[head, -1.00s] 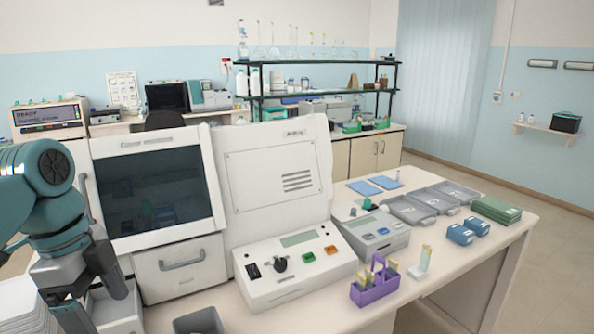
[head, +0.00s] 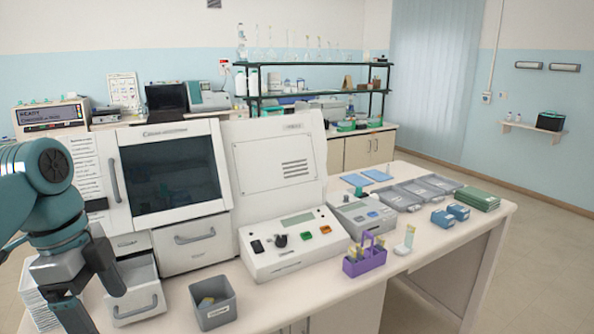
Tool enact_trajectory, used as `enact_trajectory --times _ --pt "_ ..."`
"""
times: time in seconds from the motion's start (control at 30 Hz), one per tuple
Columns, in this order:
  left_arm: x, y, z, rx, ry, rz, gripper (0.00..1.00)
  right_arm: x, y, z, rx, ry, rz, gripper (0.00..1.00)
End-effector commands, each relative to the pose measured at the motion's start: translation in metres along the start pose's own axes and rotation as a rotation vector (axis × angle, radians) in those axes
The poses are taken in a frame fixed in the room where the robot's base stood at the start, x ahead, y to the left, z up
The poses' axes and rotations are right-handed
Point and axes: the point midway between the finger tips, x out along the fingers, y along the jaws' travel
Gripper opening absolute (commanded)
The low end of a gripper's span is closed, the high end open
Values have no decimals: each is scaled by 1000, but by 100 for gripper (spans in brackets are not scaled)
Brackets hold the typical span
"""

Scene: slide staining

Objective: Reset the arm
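My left gripper (head: 88,298) is at the lower left of the head view, pointing down with its two dark fingers spread apart and nothing seen between them. It is in front of the open lower drawer (head: 134,300) of the staining machine, left of the grey bin. The teal arm comes in from the left edge. My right gripper is not in the head view.
The machine (head: 170,178) has a dark window. A control box (head: 295,244), a purple rack (head: 364,262) and grey trays (head: 402,197) stand to the right. The front right bench is clear.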

Motion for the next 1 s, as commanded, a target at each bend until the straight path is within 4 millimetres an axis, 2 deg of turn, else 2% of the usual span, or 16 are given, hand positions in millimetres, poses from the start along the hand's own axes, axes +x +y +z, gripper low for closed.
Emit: enact_trajectory --times 0.1,0.13,0.37,0.57,0.67,0.77,0.83,0.93,1.0 --pt "0 0 1 -1 0 -1 85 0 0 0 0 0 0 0" --pt "6 -4 0 -8 0 4 85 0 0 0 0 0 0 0" --pt "63 -36 -12 -105 11 7 85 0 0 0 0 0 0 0" --pt "130 -57 -25 -223 30 14 85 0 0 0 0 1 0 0" --pt "176 -64 -33 -305 45 22 85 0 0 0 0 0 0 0" --pt "236 -63 -43 -421 65 40 85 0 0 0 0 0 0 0" --pt "289 -55 -51 -533 84 58 85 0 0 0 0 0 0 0" --pt "370 -27 -62 -734 114 88 85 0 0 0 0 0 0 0" --pt "420 4 -68 -892 129 112 85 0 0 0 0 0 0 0"
